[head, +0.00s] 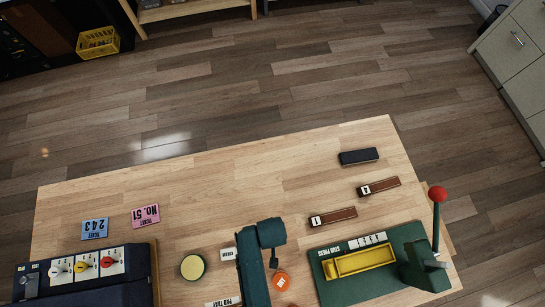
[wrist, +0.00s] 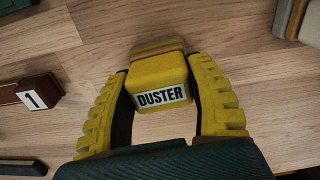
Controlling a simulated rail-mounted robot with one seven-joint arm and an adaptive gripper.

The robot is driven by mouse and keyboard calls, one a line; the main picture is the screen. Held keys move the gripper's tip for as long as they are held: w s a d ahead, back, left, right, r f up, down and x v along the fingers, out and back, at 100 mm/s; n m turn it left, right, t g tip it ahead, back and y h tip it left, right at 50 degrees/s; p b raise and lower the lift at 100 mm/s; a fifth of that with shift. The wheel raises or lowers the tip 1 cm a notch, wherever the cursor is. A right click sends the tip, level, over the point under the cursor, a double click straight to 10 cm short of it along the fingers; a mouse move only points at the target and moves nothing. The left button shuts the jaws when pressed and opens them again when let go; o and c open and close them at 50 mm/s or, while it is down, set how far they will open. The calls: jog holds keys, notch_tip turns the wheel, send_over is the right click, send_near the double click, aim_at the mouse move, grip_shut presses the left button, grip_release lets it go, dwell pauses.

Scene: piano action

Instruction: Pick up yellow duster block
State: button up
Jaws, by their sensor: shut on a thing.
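The yellow duster block (wrist: 160,82) carries a white label reading DUSTER and has a tan band along its far end. It sits between the two yellow ribbed fingers of my gripper (wrist: 163,95) in the wrist view. The fingers are shut on its sides, with pale wood table behind it. I cannot tell from this view whether the block touches the table. In the head view I cannot make out the block or my fingertips.
A brown block marked 1 (wrist: 30,96) lies left of my gripper; it also shows in the head view (head: 333,217). A black block (head: 358,157) lies behind. A green base with a yellow tray (head: 360,261) and red-knobbed lever (head: 438,205) stands right. The table's back middle is clear.

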jog(key=shift+c, duration=0.9)
notch_tip(320, 180, up, 10)
jog(key=shift+p, duration=0.7)
jog(key=o, duration=0.6)
jog(key=shift+c, duration=0.2)
jog(key=c, duration=0.4)
jog(key=shift+w, duration=0.15)
